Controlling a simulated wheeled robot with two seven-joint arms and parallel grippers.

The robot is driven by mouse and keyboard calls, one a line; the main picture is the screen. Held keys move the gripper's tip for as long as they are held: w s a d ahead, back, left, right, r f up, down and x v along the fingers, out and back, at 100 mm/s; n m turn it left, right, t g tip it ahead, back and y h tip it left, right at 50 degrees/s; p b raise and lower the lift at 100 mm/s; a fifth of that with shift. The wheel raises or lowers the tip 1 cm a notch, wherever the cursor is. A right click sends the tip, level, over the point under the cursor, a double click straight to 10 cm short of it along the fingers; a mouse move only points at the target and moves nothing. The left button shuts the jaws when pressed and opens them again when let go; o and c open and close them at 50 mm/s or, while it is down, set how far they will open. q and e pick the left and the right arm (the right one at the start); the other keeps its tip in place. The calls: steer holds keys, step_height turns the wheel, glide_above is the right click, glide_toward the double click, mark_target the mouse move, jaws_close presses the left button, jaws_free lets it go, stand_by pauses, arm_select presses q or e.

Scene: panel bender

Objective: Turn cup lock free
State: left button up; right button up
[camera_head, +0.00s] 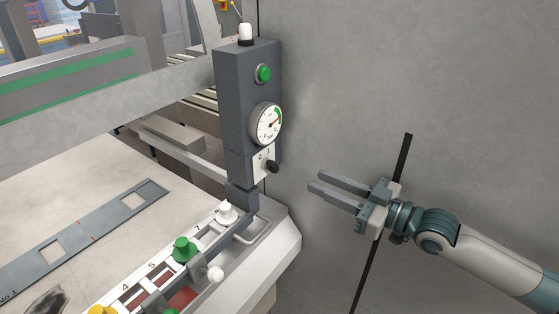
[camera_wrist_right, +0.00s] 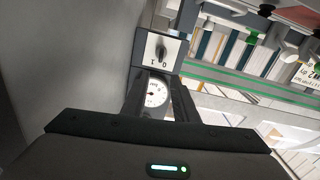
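A dark grey control post (camera_head: 237,110) stands at the machine's corner. Low on it is a white plate marked 0 and 1 with a black rotary knob (camera_head: 271,167), the likely cup lock; no name on it is legible. The knob also shows in the right wrist view (camera_wrist_right: 161,51), beyond the fingertips. My right gripper (camera_head: 315,181) is to the right of the knob, apart from it, fingers pointing at the post. Its fingers are parallel with an empty gap; they also show in the right wrist view (camera_wrist_right: 157,82). My left gripper is not in view.
Above the knob are a round gauge (camera_head: 267,124), a green button (camera_head: 263,73) and a white lamp (camera_head: 246,33). A panel with green (camera_head: 184,249), white (camera_head: 227,212) and yellow knobs lies below left. A grey wall is behind; the space between gripper and post looks clear.

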mark_target(278, 165)
steer(key=p+x, duration=0.5)
steer(key=x, duration=0.7)
steer(key=shift+w+a, duration=0.15)
steer(key=shift+a, duration=0.15)
steer(key=shift+c, duration=0.7)
jaws_close()
